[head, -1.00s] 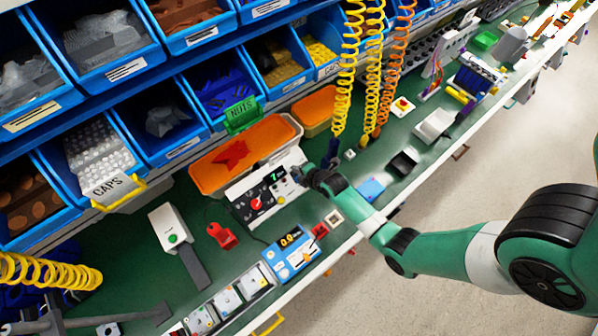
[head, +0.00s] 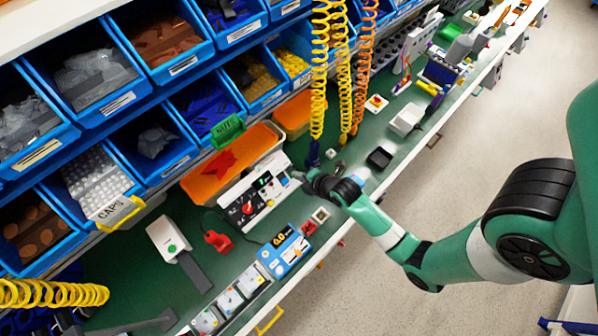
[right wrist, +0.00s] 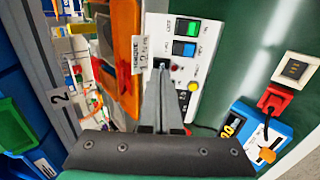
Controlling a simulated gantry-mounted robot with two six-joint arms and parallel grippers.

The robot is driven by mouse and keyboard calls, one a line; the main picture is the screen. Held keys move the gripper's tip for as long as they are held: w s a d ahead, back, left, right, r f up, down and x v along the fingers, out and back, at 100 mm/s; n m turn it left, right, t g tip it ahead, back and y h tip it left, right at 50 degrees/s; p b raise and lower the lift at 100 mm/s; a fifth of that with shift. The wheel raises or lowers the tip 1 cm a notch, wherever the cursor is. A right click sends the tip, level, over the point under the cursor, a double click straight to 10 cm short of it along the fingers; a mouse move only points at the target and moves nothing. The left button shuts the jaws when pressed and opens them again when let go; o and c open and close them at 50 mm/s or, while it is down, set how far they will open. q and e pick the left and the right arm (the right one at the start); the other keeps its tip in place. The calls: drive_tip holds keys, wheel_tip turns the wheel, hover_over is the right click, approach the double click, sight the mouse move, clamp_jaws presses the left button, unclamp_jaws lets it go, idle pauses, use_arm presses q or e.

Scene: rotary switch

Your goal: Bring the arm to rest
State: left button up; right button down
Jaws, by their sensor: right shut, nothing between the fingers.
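The white switch panel (head: 261,205) stands on the green bench with a red rotary knob (head: 248,208) and several small buttons. It also shows in the right wrist view (right wrist: 207,62), with green and blue rocker switches and a yellow button; the gripper hides part of it. My right gripper (head: 299,176) is beside the panel's right end in the head view. In the right wrist view, its fingers (right wrist: 161,66) are together and empty, pointing at the panel; I cannot tell the exact gap. My left gripper is not in view.
An orange bin (head: 230,165) stands behind the panel. A blue meter (head: 285,250) and a red clamp-like part (head: 218,241) lie in front. Yellow coiled hoses (head: 319,80) hang just behind my right gripper. Blue part bins line the back. The floor beyond the bench edge is clear.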

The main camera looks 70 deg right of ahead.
drive_tip(key=shift+r, duration=0.1)
idle(0.5)
